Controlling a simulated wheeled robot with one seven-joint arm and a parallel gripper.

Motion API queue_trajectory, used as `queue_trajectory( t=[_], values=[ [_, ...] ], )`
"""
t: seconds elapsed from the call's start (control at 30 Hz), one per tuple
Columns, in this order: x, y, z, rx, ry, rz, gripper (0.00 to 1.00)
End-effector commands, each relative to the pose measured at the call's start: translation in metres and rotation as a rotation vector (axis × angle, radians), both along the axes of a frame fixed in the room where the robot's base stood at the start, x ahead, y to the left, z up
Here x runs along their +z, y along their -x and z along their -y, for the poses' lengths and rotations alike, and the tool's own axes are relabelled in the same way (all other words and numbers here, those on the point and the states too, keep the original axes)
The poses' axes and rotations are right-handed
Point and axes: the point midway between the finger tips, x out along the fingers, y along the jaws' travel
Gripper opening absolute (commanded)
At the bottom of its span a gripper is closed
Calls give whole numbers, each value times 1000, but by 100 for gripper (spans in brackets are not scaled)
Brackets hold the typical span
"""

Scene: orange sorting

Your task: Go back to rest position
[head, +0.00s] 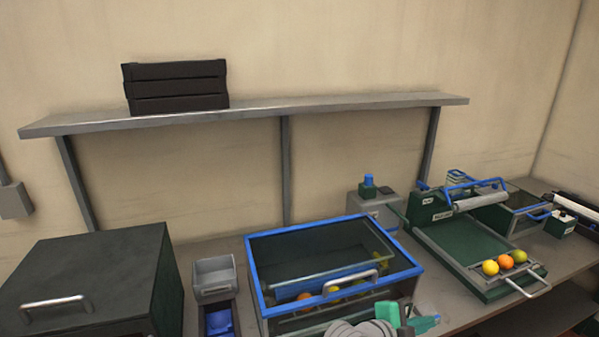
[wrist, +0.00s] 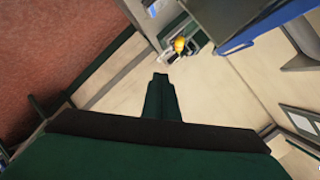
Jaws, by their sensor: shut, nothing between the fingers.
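My gripper (wrist: 160,80) is shut and empty; its dark green fingers meet in the middle of the wrist view. In the head view my gripper (head: 432,320) shows as green parts at the bottom edge, beside the front right corner of a blue-rimmed bin (head: 254,270). The grey wrist of my arm is there too, and the rest is cut off by the frame. The bin has clear walls and a metal handle, with several orange and yellow fruits partly visible inside. Nothing is held.
A green tray (head: 455,240) at right bears a yellow fruit (head: 490,267), an orange one (head: 505,262) and a yellow-green one (head: 519,256). A dark box (head: 95,270) and a grey container (head: 214,275) stand left. A black crate (head: 175,86) sits on the wall shelf (head: 350,103).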

Motion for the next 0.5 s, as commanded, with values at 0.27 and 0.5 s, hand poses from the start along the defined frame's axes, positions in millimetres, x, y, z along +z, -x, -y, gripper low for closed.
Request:
queue_trajectory(
  t=[0.27, 0.5],
  values=[
    [-2, 9, 2, 226, 327, -135, 0],
    [-24, 22, -22, 437, 561, -256, 0]
  ],
)
